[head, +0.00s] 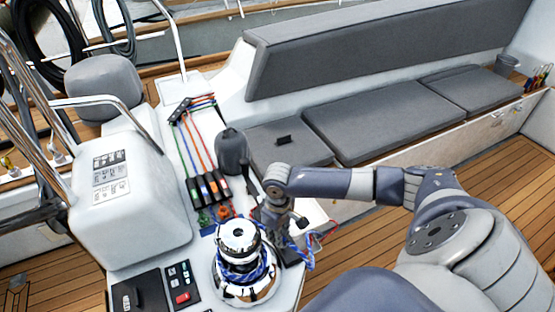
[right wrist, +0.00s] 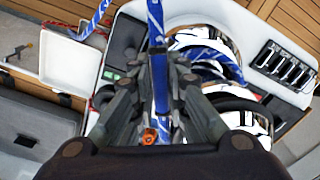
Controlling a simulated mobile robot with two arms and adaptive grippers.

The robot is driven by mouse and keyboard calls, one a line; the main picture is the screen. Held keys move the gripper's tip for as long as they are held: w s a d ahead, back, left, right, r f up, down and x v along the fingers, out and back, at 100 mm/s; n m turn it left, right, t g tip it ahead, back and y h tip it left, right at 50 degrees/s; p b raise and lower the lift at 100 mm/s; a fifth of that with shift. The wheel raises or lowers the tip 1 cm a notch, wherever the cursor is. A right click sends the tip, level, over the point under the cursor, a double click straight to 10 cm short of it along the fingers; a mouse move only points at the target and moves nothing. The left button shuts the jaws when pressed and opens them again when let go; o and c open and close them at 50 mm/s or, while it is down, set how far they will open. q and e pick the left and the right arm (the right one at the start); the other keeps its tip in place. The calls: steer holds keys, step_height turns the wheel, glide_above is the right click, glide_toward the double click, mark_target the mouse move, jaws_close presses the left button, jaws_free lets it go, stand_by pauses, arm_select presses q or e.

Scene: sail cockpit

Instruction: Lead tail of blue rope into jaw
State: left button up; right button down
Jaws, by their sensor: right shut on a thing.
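The chrome and black winch (head: 239,240) stands on the white console, with turns of blue rope (head: 262,268) around its drum. The jaw is at the winch top, but its slot is too small to make out. My right gripper (head: 277,222) is just right of the winch. In the right wrist view my right gripper (right wrist: 158,75) is shut on the blue rope (right wrist: 156,20), which runs lengthwise between the fingers. The winch (right wrist: 205,42) is beside the fingers on the right there. Loose blue rope hangs right of the gripper in the head view. My left gripper is out of view.
Rope clutches (head: 207,188) with coloured ropes stand behind the winch. A dark grey rounded object (head: 232,152) is close to the gripper. A switch panel (head: 180,283) lies left of the winch. Grey seat cushions (head: 380,115) line the bench.

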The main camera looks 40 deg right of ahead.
steer(key=shift+s+a+m, duration=0.45)
steer(key=shift+s+m, duration=0.2)
steer(key=shift+m, duration=0.15)
steer(key=shift+s+a+m, duration=0.8)
steer(key=shift+a+m, duration=0.15)
steer(key=shift+m, duration=0.25)
steer(key=c, duration=1)
jaws_free()
steer(key=shift+d, duration=0.1)
steer(key=shift+c, duration=0.2)
step_height(320, 180, up, 9)
